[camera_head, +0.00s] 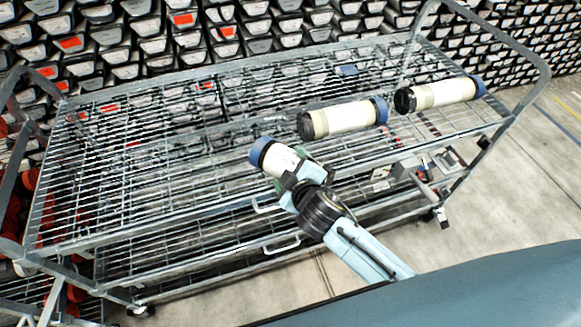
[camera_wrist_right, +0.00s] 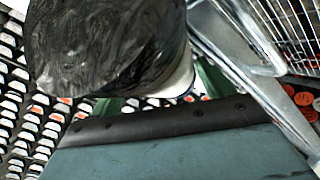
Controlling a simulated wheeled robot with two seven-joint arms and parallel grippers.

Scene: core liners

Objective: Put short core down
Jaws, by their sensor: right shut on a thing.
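My right gripper (camera_head: 306,176) is shut on the short core (camera_head: 279,160), a white cylinder with a blue cap at its left end. The core is at the front part of the cart's top wire shelf (camera_head: 150,215); I cannot tell whether it touches the shelf. In the right wrist view the core's dark, glossy end (camera_wrist_right: 110,45) fills the upper left, with the green fingers (camera_wrist_right: 160,95) partly hidden behind it. My left gripper is not in view.
Two more white cores with blue caps, one in the middle (camera_head: 342,118) and one at the right (camera_head: 440,94), lie on the top shelf. The shelf's left half is bare. Tubular end rails (camera_head: 520,45) rise at the cart's ends. Racks of stacked trays (camera_head: 270,25) stand behind.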

